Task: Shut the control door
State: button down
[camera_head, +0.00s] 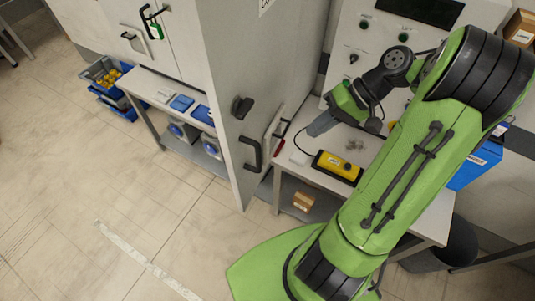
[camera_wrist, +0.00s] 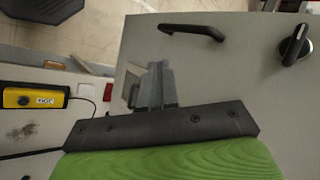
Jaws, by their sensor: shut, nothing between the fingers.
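The control door (camera_head: 225,60) is a tall grey panel standing open, swung out from the cabinet front. It carries a black bar handle (camera_head: 251,155) and a black turning knob (camera_head: 243,107). In the wrist view the door (camera_wrist: 240,75) fills the right side, with the handle (camera_wrist: 192,33) and knob (camera_wrist: 296,45) near the top. My gripper (camera_head: 314,130) is right of the door above the workbench, shut and empty. In the wrist view its fingers (camera_wrist: 156,85) overlap the door panel. I cannot tell whether they touch it.
A control panel (camera_head: 354,50) with buttons stands behind my gripper. A yellow and black box (camera_head: 337,167) lies on the white workbench (camera_head: 303,179). A blue bin (camera_head: 472,165) is at right. A lower bench (camera_head: 160,91) stands left of the door. The floor (camera_head: 100,180) at left is clear.

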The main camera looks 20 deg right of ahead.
jog(key=a+r+b+x, duration=0.1)
jog(key=a+b+x, duration=0.1)
jog(key=x, duration=1)
jog(key=shift+r+y+b, duration=0.3)
jog(key=shift+y+b, duration=0.1)
jog(key=shift+b, duration=0.1)
jog(key=shift+w+a, duration=0.15)
jog(key=shift+a, duration=0.05)
